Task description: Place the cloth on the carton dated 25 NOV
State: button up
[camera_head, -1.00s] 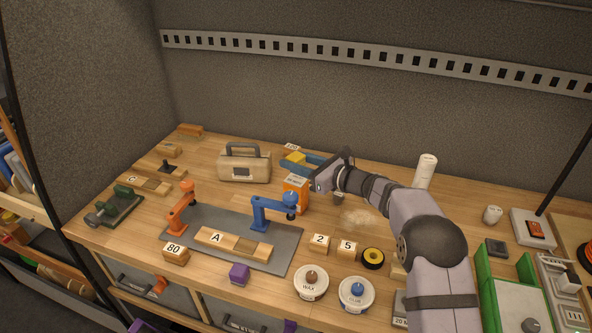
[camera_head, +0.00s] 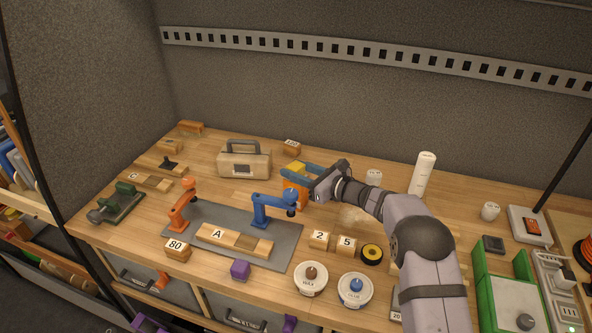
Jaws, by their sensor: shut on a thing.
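My gripper (camera_head: 293,170) reaches left from the arm at the back middle of the bench. Its blue fingers are shut on a small yellow cloth (camera_head: 297,167). An orange carton (camera_head: 294,193) stands upright directly below and in front of them. The fingers hide the carton's top. The cloth appears over or very close to that top, but I cannot tell whether they touch. The date on the carton is too small to read.
A beige toolbox (camera_head: 243,164) stands left of the carton. A blue clamp (camera_head: 272,209) on a grey mat (camera_head: 285,247) is in front. A white cup (camera_head: 374,177) and a tall white roll (camera_head: 422,174) stand at right. Two tubs (camera_head: 311,280) sit near the front edge.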

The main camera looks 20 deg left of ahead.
jog(key=shift+f, duration=0.15)
jog(key=o, duration=1)
jog(key=shift+r, duration=0.2)
jog(key=shift+s+d, duration=0.1)
jog(key=shift+d, duration=0.45)
jog(key=b+v, duration=0.4)
jog(key=v, duration=0.7)
jog(key=shift+s+a, duration=0.1)
jog(key=shift+s, duration=0.05)
